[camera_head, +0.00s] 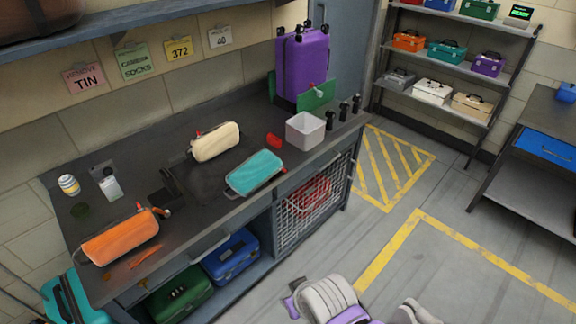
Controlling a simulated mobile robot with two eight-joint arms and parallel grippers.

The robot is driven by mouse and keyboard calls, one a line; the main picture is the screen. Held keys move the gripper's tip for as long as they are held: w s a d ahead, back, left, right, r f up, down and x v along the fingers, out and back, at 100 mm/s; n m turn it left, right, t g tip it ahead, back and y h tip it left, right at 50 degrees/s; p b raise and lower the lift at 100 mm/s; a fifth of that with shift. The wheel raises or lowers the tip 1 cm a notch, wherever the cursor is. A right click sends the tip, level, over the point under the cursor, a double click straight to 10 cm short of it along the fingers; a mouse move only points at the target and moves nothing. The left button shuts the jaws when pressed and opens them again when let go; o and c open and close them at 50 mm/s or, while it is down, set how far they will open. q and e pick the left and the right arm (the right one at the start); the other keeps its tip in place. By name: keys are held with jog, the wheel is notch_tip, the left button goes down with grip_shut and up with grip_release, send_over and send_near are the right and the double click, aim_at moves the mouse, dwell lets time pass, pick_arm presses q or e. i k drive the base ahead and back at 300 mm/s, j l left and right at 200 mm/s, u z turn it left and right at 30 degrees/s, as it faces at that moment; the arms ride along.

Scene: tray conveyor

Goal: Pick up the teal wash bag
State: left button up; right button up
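The teal wash bag (255,173) lies on the dark worktop (225,205), near its front edge and about halfway along. It is a rounded oblong pouch with pale trim along its edges and a small red bit at its right end. It looks clear of the other bags, and nothing covers it. Neither of my grippers can be made out. Only grey and purple parts of my own body show at the bottom edge, well apart from the bag.
A cream bag (215,141) lies behind the teal one, an orange bag (120,237) at the front left. A grey bin (305,131) and small red object (274,140) are to the right. A purple suitcase (302,66) stands behind. Floor in front is open.

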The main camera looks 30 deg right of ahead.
aim_at(247, 178)
jog(key=z, duration=0.75)
jog(key=u, duration=1.55)
jog(key=l+u, duration=0.6)
jog(key=u, duration=0.15)
jog(key=l+u, duration=0.4)
jog(key=k+l+u, duration=0.2)
jog(key=l+u, duration=0.15)
jog(key=k+l+u, duration=0.55)
jog(key=k+l, duration=0.15)
jog(key=l, duration=0.15)
jog(key=k+l+u, duration=0.1)
jog(key=k+l, duration=0.8)
jog(key=l, duration=0.15)
